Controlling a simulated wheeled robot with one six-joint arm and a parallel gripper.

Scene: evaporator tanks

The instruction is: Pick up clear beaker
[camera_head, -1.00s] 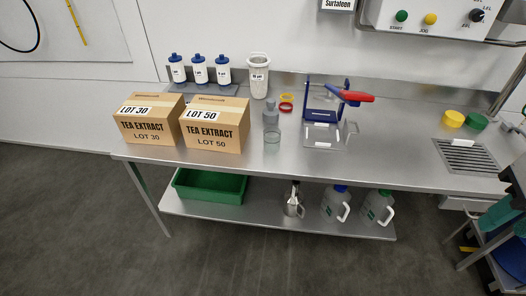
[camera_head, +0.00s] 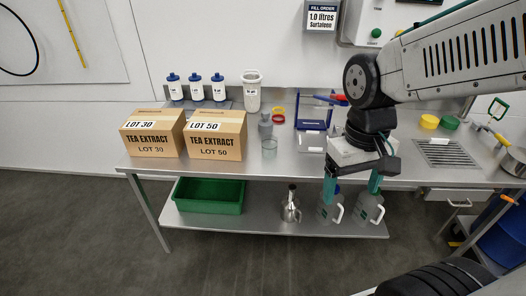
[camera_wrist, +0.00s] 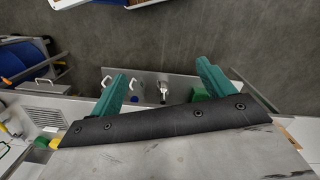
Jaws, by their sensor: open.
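The clear beaker (camera_head: 269,148) stands upright near the front edge of the steel bench (camera_head: 290,172), right of the LOT 50 box and in front of a grey bottle (camera_head: 265,125). My gripper (camera_head: 352,187) is open and empty, its two teal fingers pointing down, to the right of the beaker and apart from it. In the wrist view the fingers (camera_wrist: 165,78) are spread with nothing between them. I cannot make out the beaker in that view.
The LOT 30 (camera_head: 152,135) and LOT 50 (camera_head: 216,137) boxes stand left of the beaker. A blue-framed clear stand (camera_head: 311,125) is behind and right of it. A white jug (camera_head: 251,95) stands at the back. Jugs and a green bin (camera_head: 208,197) sit on the lower shelf.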

